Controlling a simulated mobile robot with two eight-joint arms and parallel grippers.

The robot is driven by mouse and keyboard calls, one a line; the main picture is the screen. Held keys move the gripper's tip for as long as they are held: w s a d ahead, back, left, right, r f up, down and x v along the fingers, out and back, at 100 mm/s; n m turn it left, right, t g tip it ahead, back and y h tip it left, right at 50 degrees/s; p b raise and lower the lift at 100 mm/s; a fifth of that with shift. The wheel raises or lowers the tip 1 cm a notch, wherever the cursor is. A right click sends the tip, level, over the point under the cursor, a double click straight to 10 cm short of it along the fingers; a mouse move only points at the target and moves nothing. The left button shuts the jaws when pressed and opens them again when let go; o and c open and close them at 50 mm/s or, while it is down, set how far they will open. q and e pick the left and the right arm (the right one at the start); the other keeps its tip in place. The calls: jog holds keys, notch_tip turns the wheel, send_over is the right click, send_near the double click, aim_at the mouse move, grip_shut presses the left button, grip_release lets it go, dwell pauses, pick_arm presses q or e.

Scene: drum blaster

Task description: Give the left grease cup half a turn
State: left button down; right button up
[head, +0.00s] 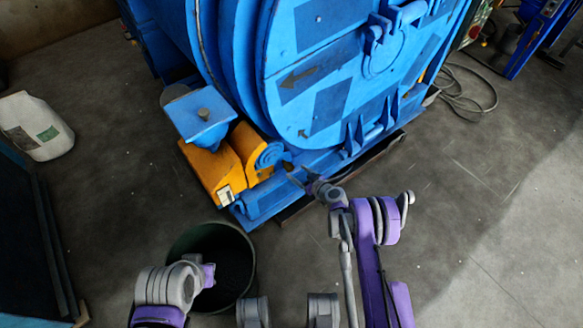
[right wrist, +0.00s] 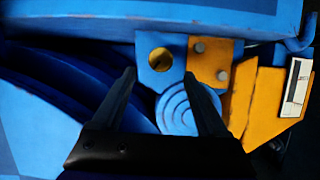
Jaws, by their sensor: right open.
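The blue drum blaster (head: 330,75) fills the upper middle of the head view. At its lower left corner is a yellow drive housing (head: 215,170) with a round blue ringed part (head: 268,155). I cannot tell for certain which part is the left grease cup. My right gripper (head: 297,172) is close to this corner; its two fingers (right wrist: 160,77) are apart with nothing gripped between them. Of my left arm only links show; its gripper is not seen.
A dark round bin (head: 240,245) stands on the floor in front of the machine. A cable (head: 480,90) coils on the floor at upper right. The floor at the right is clear.

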aim_at(290, 170)
jog(key=shift+p+v, duration=0.3)
jog(key=shift+v, duration=1.5)
jog(key=shift+a, duration=0.1)
jog(key=w+a+f+m+t+h+b, duration=0.1)
jog(key=w+m, duration=0.1)
jog(key=m, duration=0.8)
jog(key=w+a+f+m+t+h, duration=0.1)
jog(key=w+a+f+m, duration=0.1)
jog(key=m, duration=0.8)
jog(key=w+a+f+m+h+b, duration=0.1)
jog(key=w+m, duration=0.3)
jog(key=m, duration=0.5)
jog(key=shift+a+f+m+t+b, duration=0.25)
jog(key=shift+a+m+t+b, duration=0.15)
jog(key=shift+a, duration=0.25)
grip_shut()
